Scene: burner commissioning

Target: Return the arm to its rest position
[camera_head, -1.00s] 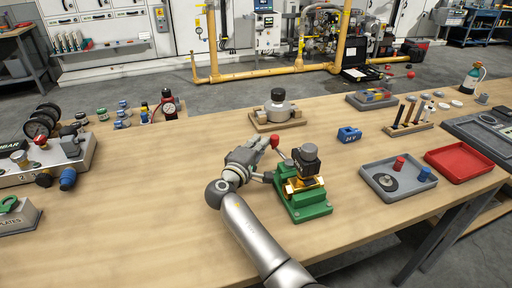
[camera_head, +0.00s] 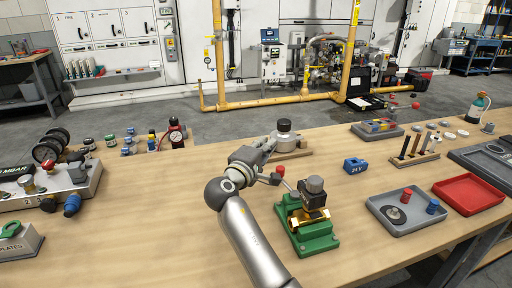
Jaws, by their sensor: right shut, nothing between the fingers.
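My right arm reaches in from the bottom of the view, and its gripper (camera_head: 265,148) is shut and empty above the workbench (camera_head: 150,235). The gripper is just left of a brass valve (camera_head: 307,212) with a dark top, held on a green fixture (camera_head: 312,238). A red knob (camera_head: 280,171) on a lever shows close beside the gripper; I cannot tell whether they touch. Behind the gripper a round grey device with a black cap (camera_head: 284,130) stands on a wooden base, partly hidden by the hand. My left gripper is not in view.
A blue block (camera_head: 355,165), a grey tray (camera_head: 384,221) and a red tray (camera_head: 468,203) lie to the right. A gauge panel (camera_head: 42,200) stands at the left. Yellow pipework (camera_head: 260,101) runs behind the bench.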

